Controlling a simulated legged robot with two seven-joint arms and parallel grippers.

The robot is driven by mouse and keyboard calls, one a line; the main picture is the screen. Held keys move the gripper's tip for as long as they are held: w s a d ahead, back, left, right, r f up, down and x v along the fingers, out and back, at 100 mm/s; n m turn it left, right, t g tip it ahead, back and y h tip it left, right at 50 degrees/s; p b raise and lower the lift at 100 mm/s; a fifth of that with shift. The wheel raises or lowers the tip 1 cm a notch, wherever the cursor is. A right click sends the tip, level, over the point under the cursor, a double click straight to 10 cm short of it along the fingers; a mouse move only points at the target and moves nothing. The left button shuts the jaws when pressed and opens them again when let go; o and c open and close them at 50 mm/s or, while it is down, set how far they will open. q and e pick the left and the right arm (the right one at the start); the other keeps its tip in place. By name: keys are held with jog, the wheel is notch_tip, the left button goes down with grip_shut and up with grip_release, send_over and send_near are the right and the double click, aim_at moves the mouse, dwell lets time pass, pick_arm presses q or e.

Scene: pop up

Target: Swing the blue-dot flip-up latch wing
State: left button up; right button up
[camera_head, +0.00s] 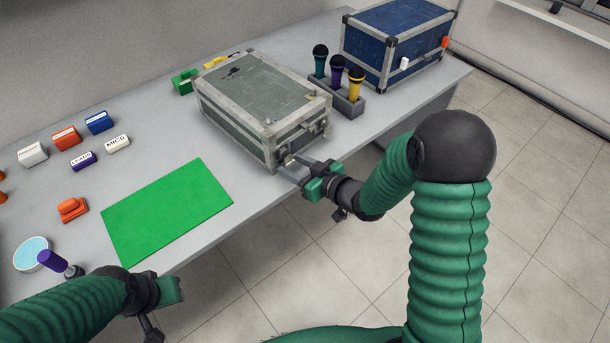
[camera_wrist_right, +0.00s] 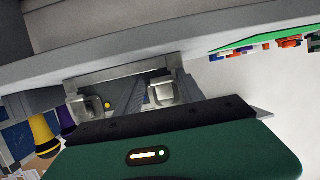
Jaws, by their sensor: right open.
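The grey flight case (camera_head: 245,92) stands closed on the table, with metal latches on its front side. One latch (camera_head: 323,126) shows near the right end of that side; another, at the nearer end, is partly hidden by my right gripper (camera_head: 290,169). The right gripper is open, its fingers at the case front. In the right wrist view, two metal latch pieces (camera_wrist_right: 161,92) show by the fingers, with a yellow dot (camera_wrist_right: 108,105) beside the left one. I cannot make out a blue dot on a latch. My left gripper (camera_head: 168,290) is low at the table's front edge; its fingers are unclear.
A holder (camera_head: 345,104) with three microphones and a blue case (camera_head: 390,40) stand right of the grey case. A green mat (camera_head: 167,210) lies clear at left. Small labelled boxes, an orange item (camera_head: 72,209) and a purple-handled tool (camera_head: 53,261) lie further left.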

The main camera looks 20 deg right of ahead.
jog(key=shift+w+f, duration=0.1)
jog(key=shift+w, duration=0.05)
jog(key=shift+c, duration=0.8)
jog(key=shift+a, duration=0.2)
jog(key=c, duration=0.8)
jog(key=shift+o, duration=0.4)
jog(key=shift+s+d+r+p, duration=0.2)
jog(key=shift+s+d+p, duration=0.1)
jog(key=shift+p, duration=0.1)
jog(key=shift+s+r, duration=0.15)
jog(key=shift+s+d, duration=0.1)
jog(key=shift+s, duration=0.25)
jog(key=shift+r+p, duration=0.1)
jog(key=shift+p, duration=0.2)
jog(key=shift+c, duration=0.2)
